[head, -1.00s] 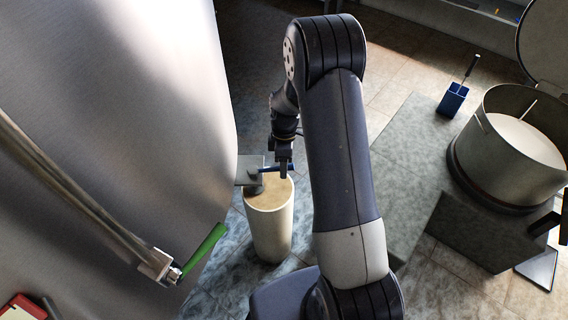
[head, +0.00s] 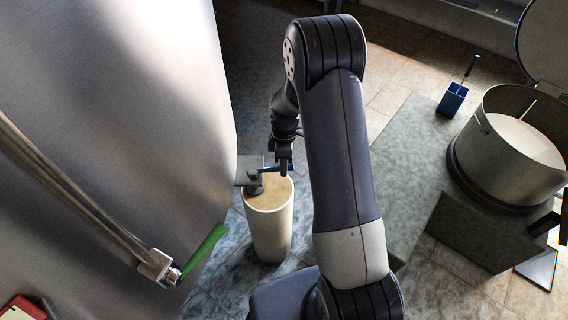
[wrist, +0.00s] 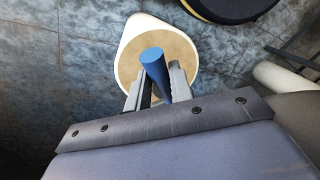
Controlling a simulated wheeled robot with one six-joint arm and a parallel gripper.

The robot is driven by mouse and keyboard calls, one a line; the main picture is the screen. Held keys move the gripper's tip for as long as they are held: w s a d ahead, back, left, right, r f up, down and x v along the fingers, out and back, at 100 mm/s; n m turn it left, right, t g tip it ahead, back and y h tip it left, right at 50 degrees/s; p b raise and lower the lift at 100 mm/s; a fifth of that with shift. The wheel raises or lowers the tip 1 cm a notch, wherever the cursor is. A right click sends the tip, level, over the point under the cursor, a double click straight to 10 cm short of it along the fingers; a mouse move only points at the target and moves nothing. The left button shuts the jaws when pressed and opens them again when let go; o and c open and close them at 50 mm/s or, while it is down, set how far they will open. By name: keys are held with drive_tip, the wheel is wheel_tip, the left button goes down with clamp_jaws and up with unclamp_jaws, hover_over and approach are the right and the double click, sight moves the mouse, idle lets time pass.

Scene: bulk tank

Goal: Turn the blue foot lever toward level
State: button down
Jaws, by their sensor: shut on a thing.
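The blue foot lever (head: 270,170) sticks out to the right from a grey bracket (head: 247,172) at the tank's foot, above a cream cylindrical leg or post (head: 268,225). My gripper (head: 284,168) is at the lever's outer part, reaching down from above. In the wrist view the blue lever (wrist: 155,70) lies between the two fingers of my gripper (wrist: 157,88), which are shut on it. Its rounded end points away, over the tan top of the cylinder. The lever's inner end is hidden in the wrist view.
The steel tank (head: 120,100) fills the left side, with a pipe and a green-handled valve (head: 205,250). Tiled floor lies between.

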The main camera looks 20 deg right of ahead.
drive_tip(key=s+m, duration=0.1)
drive_tip(key=s+a+m+b, duration=0.1)
drive_tip(key=m, duration=0.1)
drive_tip(key=s+a+m+y, duration=0.1)
drive_tip(key=m, duration=0.1)
drive_tip(key=shift+s+b, duration=0.3)
drive_tip(key=c, duration=1.3)
unclamp_jaws()
drive_tip(key=shift+o, duration=0.2)
drive_tip(key=shift+r, duration=0.15)
drive_tip(key=p+v, duration=0.1)
drive_tip(key=v, duration=0.9)
drive_tip(key=shift+r, duration=0.3)
